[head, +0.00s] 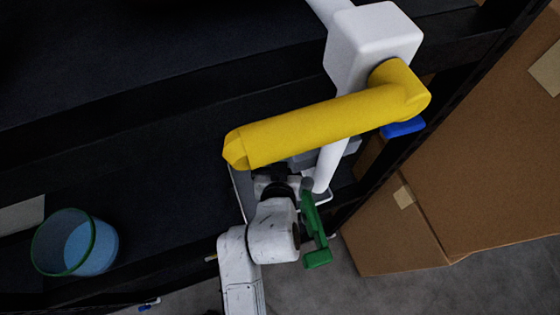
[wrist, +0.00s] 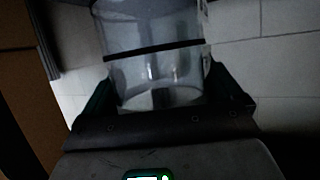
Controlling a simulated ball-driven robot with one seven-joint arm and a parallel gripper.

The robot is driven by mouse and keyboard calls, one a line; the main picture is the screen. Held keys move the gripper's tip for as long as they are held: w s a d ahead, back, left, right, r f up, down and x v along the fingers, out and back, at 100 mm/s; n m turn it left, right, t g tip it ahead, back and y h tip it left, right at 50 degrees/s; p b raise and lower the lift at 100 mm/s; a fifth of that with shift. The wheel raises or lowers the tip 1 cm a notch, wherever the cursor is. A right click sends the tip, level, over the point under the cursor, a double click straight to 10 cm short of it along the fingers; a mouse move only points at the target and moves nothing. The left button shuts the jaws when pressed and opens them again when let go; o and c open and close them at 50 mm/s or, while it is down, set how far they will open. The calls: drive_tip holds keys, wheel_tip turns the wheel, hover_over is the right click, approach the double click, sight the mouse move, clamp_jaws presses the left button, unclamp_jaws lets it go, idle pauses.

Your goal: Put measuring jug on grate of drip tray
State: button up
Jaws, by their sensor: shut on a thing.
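A clear, see-through vessel, which I take for the measuring jug (wrist: 155,70), stands between the fingers of my gripper (wrist: 163,95) in the wrist view. It has a dark band around it, and its upper part is cut off by the frame. My gripper is shut on it, with one dark green finger on each side. In the head view, a green part of my gripper (head: 316,235) shows beside the white wrist. I cannot make out the jug clearly there. I cannot pick out the drip tray or its grate in either view.
Dark shelving (head: 130,150) fills the left and middle of the head view. A blue tumbler with a green rim (head: 75,243) is at the lower left. Large cardboard boxes (head: 465,160) stand at the right. Grey floor (head: 460,290) is clear below them.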

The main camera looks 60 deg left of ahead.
drive_tip(key=shift+f, duration=1.2)
drive_tip(key=shift+f, duration=0.1)
drive_tip(key=shift+d+f, duration=0.1)
drive_tip(key=o, duration=1.3)
drive_tip(key=shift+o, duration=0.2)
drive_tip(key=shift+s+r, duration=0.1)
drive_tip(key=shift+r, duration=0.15)
drive_tip(key=v, duration=1.2)
